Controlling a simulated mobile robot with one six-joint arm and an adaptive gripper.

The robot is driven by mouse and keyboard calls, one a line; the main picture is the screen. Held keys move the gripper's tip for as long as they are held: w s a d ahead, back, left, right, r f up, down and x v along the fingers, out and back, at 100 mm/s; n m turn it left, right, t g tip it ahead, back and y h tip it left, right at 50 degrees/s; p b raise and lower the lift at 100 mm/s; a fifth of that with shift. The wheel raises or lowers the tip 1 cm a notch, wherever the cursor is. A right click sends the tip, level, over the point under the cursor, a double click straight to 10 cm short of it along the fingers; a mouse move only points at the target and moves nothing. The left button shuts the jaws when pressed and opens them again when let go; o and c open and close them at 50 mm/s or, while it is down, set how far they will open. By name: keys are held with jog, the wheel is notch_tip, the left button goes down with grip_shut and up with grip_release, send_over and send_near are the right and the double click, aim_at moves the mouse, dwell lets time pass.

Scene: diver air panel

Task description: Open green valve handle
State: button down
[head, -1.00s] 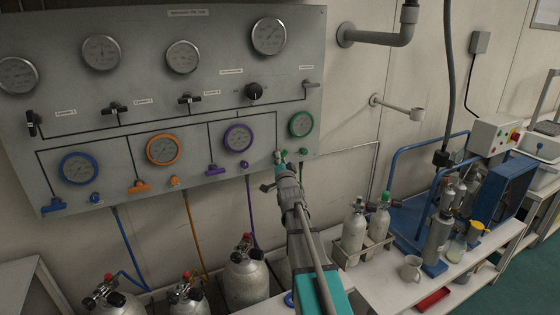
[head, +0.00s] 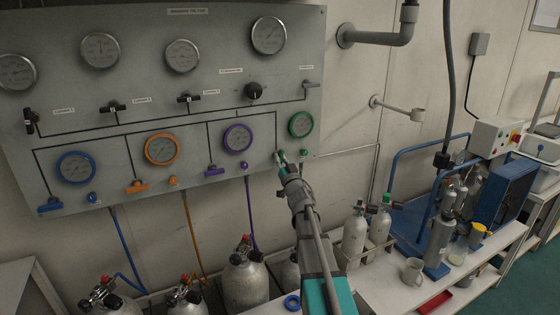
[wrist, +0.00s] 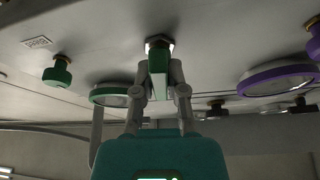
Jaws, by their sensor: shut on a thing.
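The green valve handle (wrist: 159,62) sticks out from the panel on a metal nut in the wrist view. My gripper (wrist: 160,70) is shut on it, with one finger on each side. In the head view my gripper (head: 281,158) reaches the lower right part of the panel, under the green-rimmed gauge (head: 301,124). There the fingers mostly hide the handle, and its exact angle is hard to tell. A small green knob (head: 304,153) sits just right of my gripper; it also shows at left in the wrist view (wrist: 57,72).
The purple handle (head: 212,170) and purple knob (head: 245,165) are left of my gripper. Grey cylinders (head: 245,276) stand below the panel. A bench (head: 385,288) at right carries small bottles (head: 355,232) and a mug (head: 412,270). The wall right of the panel is mostly clear.

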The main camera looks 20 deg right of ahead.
dwell(0.4)
jog(key=c, duration=0.7)
grip_release()
jog(key=shift+m, duration=0.5)
